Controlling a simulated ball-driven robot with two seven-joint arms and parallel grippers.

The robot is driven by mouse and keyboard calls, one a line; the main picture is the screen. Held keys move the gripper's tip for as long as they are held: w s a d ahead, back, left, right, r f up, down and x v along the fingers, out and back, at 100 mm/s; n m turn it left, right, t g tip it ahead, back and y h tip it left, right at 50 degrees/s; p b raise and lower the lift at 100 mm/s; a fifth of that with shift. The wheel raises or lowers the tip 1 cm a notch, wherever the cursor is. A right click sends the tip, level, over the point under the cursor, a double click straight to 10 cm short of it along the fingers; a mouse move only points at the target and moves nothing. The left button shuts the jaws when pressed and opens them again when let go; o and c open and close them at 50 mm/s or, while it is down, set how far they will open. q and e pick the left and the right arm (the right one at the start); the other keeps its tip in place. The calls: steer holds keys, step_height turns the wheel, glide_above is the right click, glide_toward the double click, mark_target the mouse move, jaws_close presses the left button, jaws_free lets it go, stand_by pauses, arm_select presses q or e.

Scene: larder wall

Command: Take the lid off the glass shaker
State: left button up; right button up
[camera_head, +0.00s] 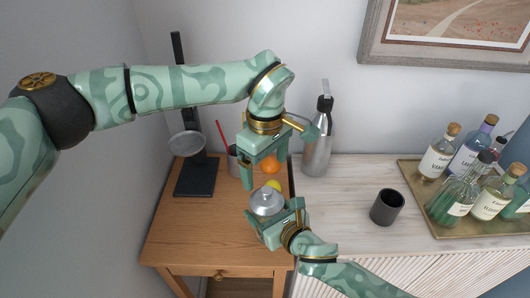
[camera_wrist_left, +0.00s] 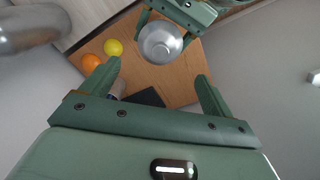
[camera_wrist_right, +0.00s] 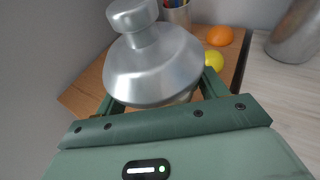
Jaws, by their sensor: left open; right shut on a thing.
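The glass shaker's silver lid (camera_head: 266,202) is a domed cap with a knob, at the front of the wooden table. It fills the middle of the right wrist view (camera_wrist_right: 153,70) and shows from above in the left wrist view (camera_wrist_left: 160,43). The lid sits on top and hides most of the glass body. My right gripper (camera_head: 273,217) is shut on the shaker below the lid. My left gripper (camera_head: 265,169) is open and empty, above and behind the lid, with its fingers pointing down and apart from it.
A yellow fruit (camera_head: 273,186) and an orange (camera_head: 270,164) lie just behind the shaker. A steel bottle (camera_head: 318,140) stands right of my left gripper. A dark cup (camera_head: 387,207) and a bottle tray (camera_head: 411,172) are further right. A black stand (camera_head: 196,178) is at left.

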mark_target(266, 189)
arm_select(q)
step_height(266, 189, down, 8)
steer(key=shift+f, duration=0.25)
steer(key=c, duration=1.1)
steer(key=shift+c, duration=0.2)
steer(key=shift+r, duration=0.45)
steer(key=shift+c, duration=0.4)
steer(key=shift+r, duration=0.85)
steer(key=shift+r, duration=2.05)
arm_select(e)
steer(key=o, duration=1.5)
